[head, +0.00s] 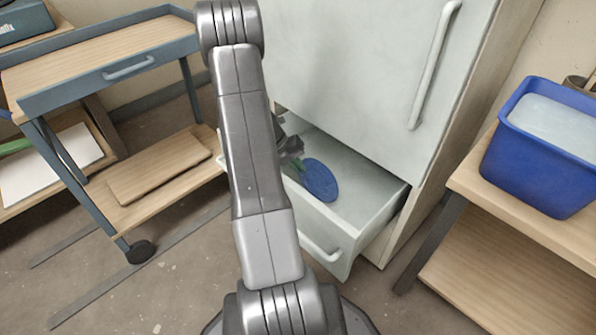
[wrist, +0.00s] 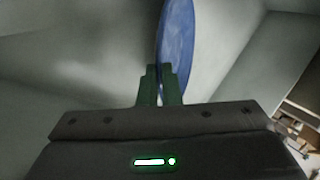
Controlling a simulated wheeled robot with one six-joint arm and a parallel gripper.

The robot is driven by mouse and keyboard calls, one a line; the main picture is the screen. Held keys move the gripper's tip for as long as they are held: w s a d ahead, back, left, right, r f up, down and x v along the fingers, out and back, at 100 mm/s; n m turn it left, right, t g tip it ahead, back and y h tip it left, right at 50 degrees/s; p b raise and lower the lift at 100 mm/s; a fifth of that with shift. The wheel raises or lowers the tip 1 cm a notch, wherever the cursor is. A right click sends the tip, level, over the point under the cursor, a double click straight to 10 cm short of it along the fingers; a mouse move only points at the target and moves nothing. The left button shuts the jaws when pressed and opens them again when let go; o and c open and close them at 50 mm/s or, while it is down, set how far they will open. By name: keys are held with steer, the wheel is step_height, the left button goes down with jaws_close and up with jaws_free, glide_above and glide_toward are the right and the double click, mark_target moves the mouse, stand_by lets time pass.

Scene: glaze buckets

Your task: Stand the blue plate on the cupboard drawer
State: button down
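The blue plate (head: 320,180) is a flat round disc, held tilted up on its edge inside the open cupboard drawer (head: 367,206). It also shows nearly edge-on in the wrist view (wrist: 177,40). My gripper (head: 297,163) is at the plate's left side in the head view, mostly hidden behind my arm. In the wrist view its green fingers (wrist: 161,84) are closed on the plate's near edge. I cannot tell whether the plate touches the drawer's floor.
The pale cupboard (head: 350,70) rises behind the drawer. A blue bucket (head: 542,147) stands on a wooden bench (head: 515,215) at right. A blue-framed trolley (head: 110,50) with a board (head: 158,175) on its lower shelf is at left. Floor is clear in front of the drawer.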

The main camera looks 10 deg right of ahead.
steer(key=shift+f, duration=0.25)
steer(key=c, duration=1.6)
jaws_free()
steer(key=p+v, duration=0.5)
steer(key=v, duration=0.7)
steer(key=shift+p, duration=0.35)
steer(key=shift+o, duration=0.3)
